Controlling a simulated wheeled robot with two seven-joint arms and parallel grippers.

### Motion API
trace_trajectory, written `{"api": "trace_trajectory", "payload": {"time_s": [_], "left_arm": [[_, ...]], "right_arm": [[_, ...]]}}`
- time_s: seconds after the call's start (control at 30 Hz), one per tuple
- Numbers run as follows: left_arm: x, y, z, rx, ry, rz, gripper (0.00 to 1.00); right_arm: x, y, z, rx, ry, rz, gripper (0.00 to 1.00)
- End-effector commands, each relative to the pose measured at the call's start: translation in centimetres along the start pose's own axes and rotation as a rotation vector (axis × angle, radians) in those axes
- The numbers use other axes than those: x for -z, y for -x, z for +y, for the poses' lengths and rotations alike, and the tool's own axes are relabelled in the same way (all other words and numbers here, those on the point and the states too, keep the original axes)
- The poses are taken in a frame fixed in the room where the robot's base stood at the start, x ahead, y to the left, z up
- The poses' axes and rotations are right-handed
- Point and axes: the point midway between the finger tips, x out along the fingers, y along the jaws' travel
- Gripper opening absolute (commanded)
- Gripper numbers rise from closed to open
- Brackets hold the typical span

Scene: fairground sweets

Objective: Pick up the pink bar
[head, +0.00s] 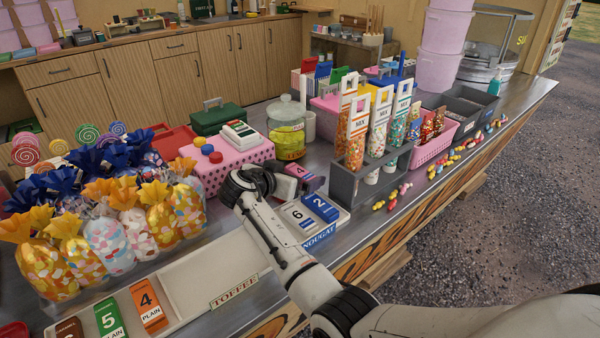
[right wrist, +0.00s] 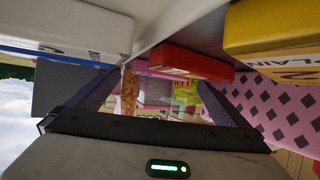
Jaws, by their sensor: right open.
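A pink-purple bar (head: 314,182) with a white label marked 4 lies at the far end of the nougat tray (head: 344,221) in the head view. My right gripper (head: 284,184) is right beside this bar, at its left, and partly hides it. Its dark fingers also show in the right wrist view (right wrist: 160,105), spread apart with no bar clearly held between them. I cannot surely pick out the pink bar in the right wrist view. My left gripper is not in view.
A white bar marked 6 (head: 296,214) and a blue bar marked 2 (head: 319,207) lie in the same tray. A pink spotted box (head: 210,180) stands behind the gripper. A grey rack (head: 360,187) of sweet tubes stands to the right. Bagged sweets (head: 108,240) crowd the left.

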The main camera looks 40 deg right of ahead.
Motion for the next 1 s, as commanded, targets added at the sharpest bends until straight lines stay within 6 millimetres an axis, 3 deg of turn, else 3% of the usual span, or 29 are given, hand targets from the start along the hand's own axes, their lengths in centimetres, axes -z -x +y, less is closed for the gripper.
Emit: {"api": "trace_trajectory", "payload": {"time_s": [0.13,0.4,0.47,0.67,1.0], "left_arm": [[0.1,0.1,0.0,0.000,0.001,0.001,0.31],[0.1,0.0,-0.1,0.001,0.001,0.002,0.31],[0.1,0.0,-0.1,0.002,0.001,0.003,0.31],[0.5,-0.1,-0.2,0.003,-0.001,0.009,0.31],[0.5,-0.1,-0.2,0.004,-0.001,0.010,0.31]], "right_arm": [[0.1,-1.9,0.0,-0.001,0.001,0.001,1.00],[0.0,-2.2,0.0,0.000,-0.002,0.000,1.00],[0.0,-2.2,0.0,0.000,-0.001,0.000,0.93],[0.0,-2.2,0.0,0.001,-0.001,0.000,0.59],[0.9,-1.8,-0.1,0.002,-0.004,0.002,0.59]]}}
